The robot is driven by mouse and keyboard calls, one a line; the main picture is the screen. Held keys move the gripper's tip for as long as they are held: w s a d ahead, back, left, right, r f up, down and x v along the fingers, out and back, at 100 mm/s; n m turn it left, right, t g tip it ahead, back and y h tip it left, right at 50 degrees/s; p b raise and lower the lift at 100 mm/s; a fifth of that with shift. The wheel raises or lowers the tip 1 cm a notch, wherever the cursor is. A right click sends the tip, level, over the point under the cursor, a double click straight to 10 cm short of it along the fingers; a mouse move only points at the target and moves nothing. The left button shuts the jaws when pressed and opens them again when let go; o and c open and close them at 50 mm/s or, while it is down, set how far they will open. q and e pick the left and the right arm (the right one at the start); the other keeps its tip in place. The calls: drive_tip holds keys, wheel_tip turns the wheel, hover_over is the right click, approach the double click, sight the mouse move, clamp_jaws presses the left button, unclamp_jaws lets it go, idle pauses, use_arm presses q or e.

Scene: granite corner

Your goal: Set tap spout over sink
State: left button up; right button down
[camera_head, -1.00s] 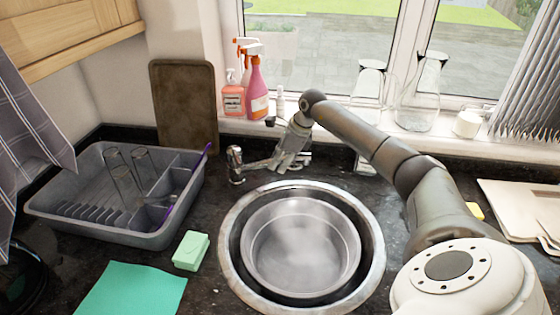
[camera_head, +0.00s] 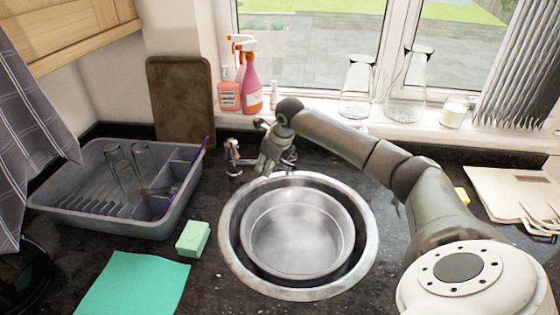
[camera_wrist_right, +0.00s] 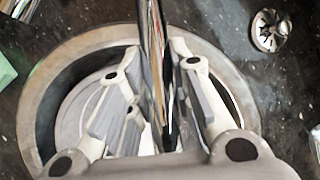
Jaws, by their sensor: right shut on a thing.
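The chrome tap stands behind the round sink (camera_head: 230,262); its left handle (camera_head: 233,158) shows at the sink's back left. My right gripper (camera_head: 264,168) is at the sink's back rim, fingers pointing down. It is shut on the tap spout, which it mostly hides in the head view. In the right wrist view the shiny spout (camera_wrist_right: 152,40) runs between the fingers of the right gripper (camera_wrist_right: 156,52), with the sink behind it. Where the spout's end lies is hard to tell. My left gripper is not in view.
A metal pan (camera_head: 297,235) sits in the sink. A grey dish rack (camera_head: 100,210) with glasses is on the left, beside a green sponge (camera_head: 193,239) and a teal cloth (camera_head: 133,285). Spray bottles (camera_head: 251,85) and glass jugs (camera_head: 405,95) line the windowsill behind my right arm.

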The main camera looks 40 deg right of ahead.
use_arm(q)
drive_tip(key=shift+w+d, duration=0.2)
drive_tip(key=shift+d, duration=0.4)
use_arm(e)
drive_tip(key=shift+s+a+r+m+h, duration=0.15)
drive_tip(key=shift+a+m+h, duration=0.35)
drive_tip(key=shift+a+m, duration=0.8)
drive_tip(key=shift+a, duration=0.1)
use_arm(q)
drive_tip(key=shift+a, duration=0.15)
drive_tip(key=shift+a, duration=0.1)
use_arm(e)
drive_tip(key=c, duration=1.3)
unclamp_jaws()
drive_tip(key=v, duration=1.2)
